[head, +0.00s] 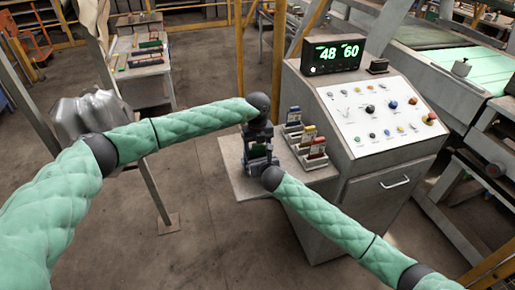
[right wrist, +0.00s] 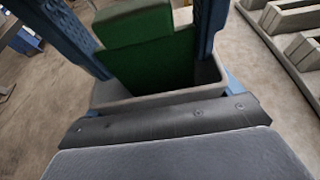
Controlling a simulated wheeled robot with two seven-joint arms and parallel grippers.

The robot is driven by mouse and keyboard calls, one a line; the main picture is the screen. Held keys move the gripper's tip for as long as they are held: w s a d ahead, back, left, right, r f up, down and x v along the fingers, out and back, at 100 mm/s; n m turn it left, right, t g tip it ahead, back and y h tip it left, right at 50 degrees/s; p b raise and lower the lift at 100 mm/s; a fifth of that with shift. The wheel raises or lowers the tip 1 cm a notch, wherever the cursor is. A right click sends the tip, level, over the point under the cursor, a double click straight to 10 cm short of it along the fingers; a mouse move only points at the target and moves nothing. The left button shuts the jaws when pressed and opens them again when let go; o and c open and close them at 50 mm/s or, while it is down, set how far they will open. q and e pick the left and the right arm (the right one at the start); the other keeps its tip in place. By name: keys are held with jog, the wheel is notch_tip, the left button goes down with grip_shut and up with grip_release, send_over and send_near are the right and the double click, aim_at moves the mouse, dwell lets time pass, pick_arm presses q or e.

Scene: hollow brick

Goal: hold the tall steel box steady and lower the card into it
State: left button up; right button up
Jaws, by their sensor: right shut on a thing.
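The tall steel box is grey; its open rim (right wrist: 160,98) shows in the right wrist view, while the arms mostly hide it in the head view. The green card (right wrist: 150,50) stands in the box mouth with its thicker top part above the rim; it also shows as a small green patch in the head view (head: 258,152). My left gripper (head: 258,142) comes from above; its blue ribbed fingers (right wrist: 155,55) stand apart on both sides of the card, with gaps visible. My right gripper (head: 262,168) is shut on the box from the front, its fingers partly hidden.
A small grey shelf (head: 232,178) lies under the box. A rack of coloured cards (head: 308,142) stands close to the right. The control console (head: 385,115) with a display (head: 332,56) is beyond it. A yellow post (head: 278,60) rises behind.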

pick_arm(q)
jog(key=shift+r, duration=0.1)
dwell(0.5)
jog(key=shift+w+r, duration=0.1)
jog(key=shift+r, duration=1.3)
pick_arm(e)
jog(key=shift+f, duration=0.15)
pick_arm(q)
jog(key=shift+o, duration=0.7)
jog(key=shift+r, duration=4.55)
pick_arm(e)
jog(key=shift+r, duration=0.2)
